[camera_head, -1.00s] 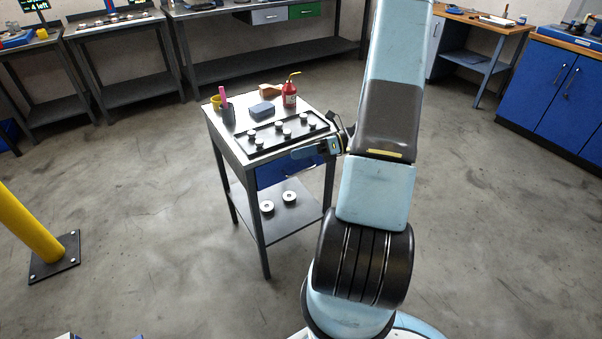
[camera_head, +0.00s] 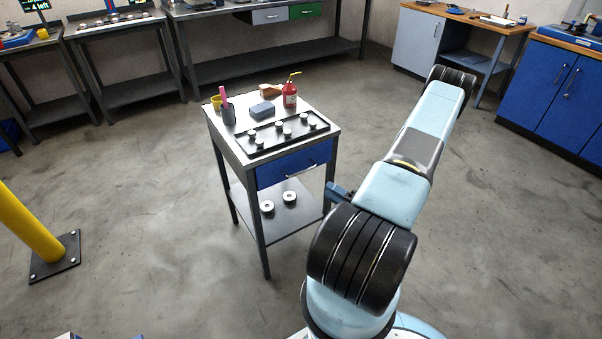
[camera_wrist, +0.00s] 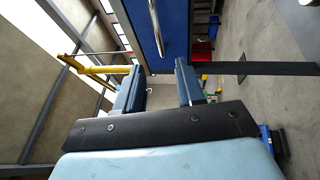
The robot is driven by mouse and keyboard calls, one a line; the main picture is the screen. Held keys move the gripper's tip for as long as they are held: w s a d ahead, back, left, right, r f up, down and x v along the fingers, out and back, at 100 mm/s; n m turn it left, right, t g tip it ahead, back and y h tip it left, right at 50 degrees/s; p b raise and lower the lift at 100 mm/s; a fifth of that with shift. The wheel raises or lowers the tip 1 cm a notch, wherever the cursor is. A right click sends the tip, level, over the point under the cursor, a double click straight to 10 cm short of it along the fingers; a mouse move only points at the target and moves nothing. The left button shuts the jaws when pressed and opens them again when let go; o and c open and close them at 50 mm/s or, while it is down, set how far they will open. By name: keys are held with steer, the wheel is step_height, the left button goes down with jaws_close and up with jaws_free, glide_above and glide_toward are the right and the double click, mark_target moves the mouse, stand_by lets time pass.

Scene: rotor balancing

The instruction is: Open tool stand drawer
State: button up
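The tool stand (camera_head: 240,151) is a grey metal table with a lower shelf. Its blue drawer (camera_head: 270,173) sits under the top on the right side and looks shut, with a silver bar handle (camera_head: 301,170). In the wrist view the blue drawer front (camera_wrist: 177,20) and the handle (camera_wrist: 157,27) lie straight ahead at the top. My gripper (camera_wrist: 157,72) is open and empty, its two blue-grey fingers apart, short of the handle. In the head view only part of my gripper (camera_head: 336,191) shows beside the stand's right leg, below the drawer; my arm hides the rest.
Two round parts (camera_head: 289,197) lie on the lower shelf. A yellow post (camera_head: 28,226) stands left. The floor around the stand is clear.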

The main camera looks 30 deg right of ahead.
mark_target(301, 171)
steer(key=x, duration=1.3)
steer(key=shift+w+a, duration=0.15)
steer(key=shift+w, duration=0.15)
jaws_close()
